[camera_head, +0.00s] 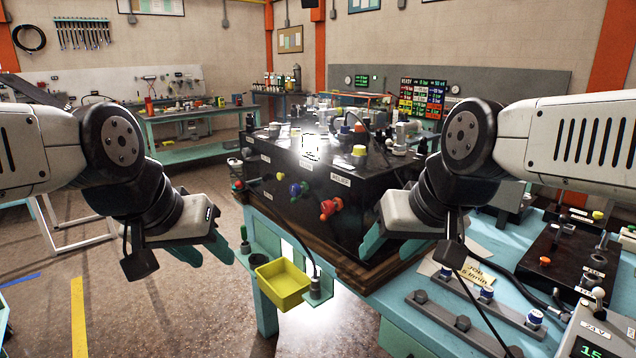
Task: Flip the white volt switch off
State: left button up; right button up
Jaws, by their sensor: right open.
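A light-coloured box marked 24 V (588,345) stands at the bottom right corner, cut off by the frame edge, with a lit green display. A small switch lever with a pale tip (598,293) stands up from it; which way it is set is too small to tell. My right gripper (393,244) is open and empty, in front of the black hydraulic block, well left of the box. My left gripper (231,242) appears open and empty, over the floor left of the block and far from the box.
The black block (345,212) with coloured knobs fills the middle. A yellow bin (283,283) hangs at the bench front. A grey rail with bolts (460,326), a tag and cables lie on the teal bench between my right gripper and the box.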

aim_at(599, 299)
jog(key=z, duration=2.4)
